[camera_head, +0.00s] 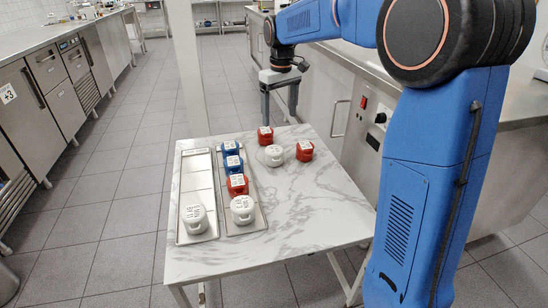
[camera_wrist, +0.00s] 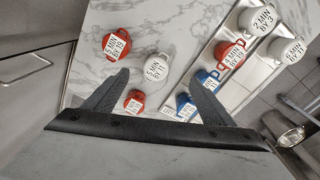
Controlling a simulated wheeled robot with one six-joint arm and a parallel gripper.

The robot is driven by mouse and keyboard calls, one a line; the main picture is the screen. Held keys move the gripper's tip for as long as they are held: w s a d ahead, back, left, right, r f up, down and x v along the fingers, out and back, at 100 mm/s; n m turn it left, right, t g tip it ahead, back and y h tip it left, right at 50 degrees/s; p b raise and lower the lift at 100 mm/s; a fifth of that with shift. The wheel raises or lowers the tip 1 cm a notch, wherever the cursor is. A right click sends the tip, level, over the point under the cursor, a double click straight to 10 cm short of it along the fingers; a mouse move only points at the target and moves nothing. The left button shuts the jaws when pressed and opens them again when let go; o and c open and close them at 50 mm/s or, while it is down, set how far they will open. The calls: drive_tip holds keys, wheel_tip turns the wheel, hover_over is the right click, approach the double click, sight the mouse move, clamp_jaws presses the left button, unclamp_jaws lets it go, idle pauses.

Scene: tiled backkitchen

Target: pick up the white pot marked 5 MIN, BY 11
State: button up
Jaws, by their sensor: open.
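The white pot marked 5 MIN, BY 11 (camera_wrist: 157,66) stands upright on the bare marble table top. In the head view the loose white pot (camera_head: 274,155) stands between two red pots. My gripper (camera_head: 279,117) is open and empty, pointing down above the table's far edge, beyond the pots. In the wrist view the gripper's fingers (camera_wrist: 161,75) spread on either side of the white pot in the picture, but it is apart from them, lower down.
A red pot (camera_head: 265,135) stands just behind the white pot and another red pot (camera_head: 305,150) to its right. A tray (camera_head: 255,223) with blue, red and white pots lies to the left. Another tray (camera_head: 199,170) holds one white pot. The table's front right is clear.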

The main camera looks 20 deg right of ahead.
sight(274, 149)
drive_tip(key=w+f, duration=0.1)
drive_tip(key=f, duration=0.5)
drive_tip(key=w+f, duration=0.2)
drive_tip(key=f, duration=0.4)
drive_tip(key=w+a+f, duration=0.1)
drive_tip(key=f, duration=0.6)
drive_tip(key=shift+w, duration=0.15)
drive_tip(key=c, duration=1.4)
